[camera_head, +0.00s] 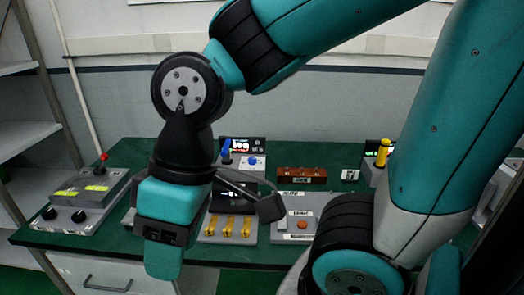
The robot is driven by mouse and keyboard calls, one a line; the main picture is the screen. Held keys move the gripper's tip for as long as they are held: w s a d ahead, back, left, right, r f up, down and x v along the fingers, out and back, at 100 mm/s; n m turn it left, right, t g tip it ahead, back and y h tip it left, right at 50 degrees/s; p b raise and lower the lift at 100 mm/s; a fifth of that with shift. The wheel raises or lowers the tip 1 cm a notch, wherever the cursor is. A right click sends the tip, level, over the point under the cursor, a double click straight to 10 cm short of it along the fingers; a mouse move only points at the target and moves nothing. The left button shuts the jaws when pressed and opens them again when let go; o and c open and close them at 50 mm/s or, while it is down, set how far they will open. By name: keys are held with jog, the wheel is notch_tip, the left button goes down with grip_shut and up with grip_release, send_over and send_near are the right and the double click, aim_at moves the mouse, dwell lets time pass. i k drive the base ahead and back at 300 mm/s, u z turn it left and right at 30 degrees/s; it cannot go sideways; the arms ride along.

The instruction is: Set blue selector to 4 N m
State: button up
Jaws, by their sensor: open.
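A blue lever-like handle (226,148) stands on a small unit with a lit display (240,145) at the back middle of the green table. A round blue knob (252,161) sits to its right, below the display. I cannot tell which of the two is the blue selector, and no scale marks are readable. My gripper (250,195) is in front of this unit, nearer the camera. One dark finger shows at its right side; the rest is hidden behind my teal wrist. It is open, and nothing is seen between its fingers.
Left on the green table (130,165) is a grey box with a red-topped stick (101,160). A panel with yellow switches (230,226), a panel with an orange button (303,225), a brown block (302,175) and a yellow handle (382,152) stand close around. My arm hides the right side.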

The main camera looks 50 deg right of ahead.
aim_at(251, 160)
jog(key=z, duration=0.55)
jog(key=i, duration=0.6)
jog(key=z, duration=1)
jog(key=i, duration=0.25)
jog(key=z, duration=0.2)
